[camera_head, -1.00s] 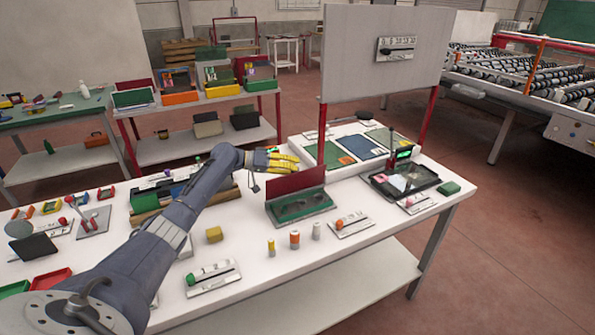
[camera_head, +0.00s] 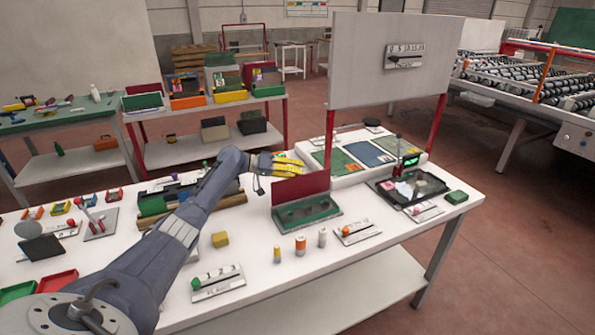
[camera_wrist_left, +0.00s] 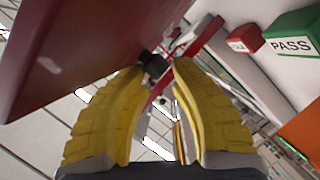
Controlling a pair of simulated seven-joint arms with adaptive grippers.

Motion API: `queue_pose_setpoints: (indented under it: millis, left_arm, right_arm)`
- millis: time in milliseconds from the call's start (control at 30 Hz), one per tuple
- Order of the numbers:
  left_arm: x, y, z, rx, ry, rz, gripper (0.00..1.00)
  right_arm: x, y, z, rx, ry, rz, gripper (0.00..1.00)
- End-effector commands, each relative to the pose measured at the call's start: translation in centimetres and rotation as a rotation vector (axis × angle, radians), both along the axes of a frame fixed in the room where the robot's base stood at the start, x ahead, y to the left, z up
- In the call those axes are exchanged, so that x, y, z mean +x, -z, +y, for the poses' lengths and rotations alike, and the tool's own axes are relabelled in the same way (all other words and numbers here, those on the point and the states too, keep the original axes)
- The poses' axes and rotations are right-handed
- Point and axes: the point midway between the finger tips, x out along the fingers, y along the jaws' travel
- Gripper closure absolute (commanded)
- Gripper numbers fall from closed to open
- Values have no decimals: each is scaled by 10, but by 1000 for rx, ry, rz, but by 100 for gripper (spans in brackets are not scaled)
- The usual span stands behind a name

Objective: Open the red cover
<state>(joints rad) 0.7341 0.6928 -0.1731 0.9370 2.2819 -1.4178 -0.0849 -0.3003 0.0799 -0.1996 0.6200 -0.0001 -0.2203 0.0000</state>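The red cover (camera_head: 301,187) stands raised, roughly upright, along the back edge of a green tray-like base (camera_head: 309,212) on the white table. The base's dark recessed inside is exposed. My left gripper (camera_head: 289,165), with yellow fingers, is just behind the cover's top edge, and the cover hides part of it. In the left wrist view a large dark red panel, the cover (camera_wrist_left: 85,45), fills the upper left, beside the fingers. The fingers (camera_wrist_left: 160,72) are apart with a gap between them. A small dark piece shows near their tips; I cannot tell whether they touch it. My right gripper is out of view.
Small cylinders (camera_head: 300,246), a yellow block (camera_head: 220,239) and slider plates (camera_head: 217,283) stand in front of the base. A black tray (camera_head: 412,189) lies to the right. An upright grey board (camera_head: 390,60) rises behind. Bare table lies around the cylinders.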

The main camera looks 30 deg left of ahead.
Motion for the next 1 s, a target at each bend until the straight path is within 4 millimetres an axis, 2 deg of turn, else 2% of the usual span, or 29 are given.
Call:
queue_pose_setpoints:
  millis: [33,167,533,1000]
  left_arm:
    - [-5,23,-4,20,12,32,71]
    - [-5,23,-4,20,11,33,58]
    - [-9,21,2,20,8,32,58]
    - [-54,-6,58,16,5,22,58]
  right_arm:
    - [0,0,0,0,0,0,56]
    - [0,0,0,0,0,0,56]
    - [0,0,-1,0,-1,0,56]
    - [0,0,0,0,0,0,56]
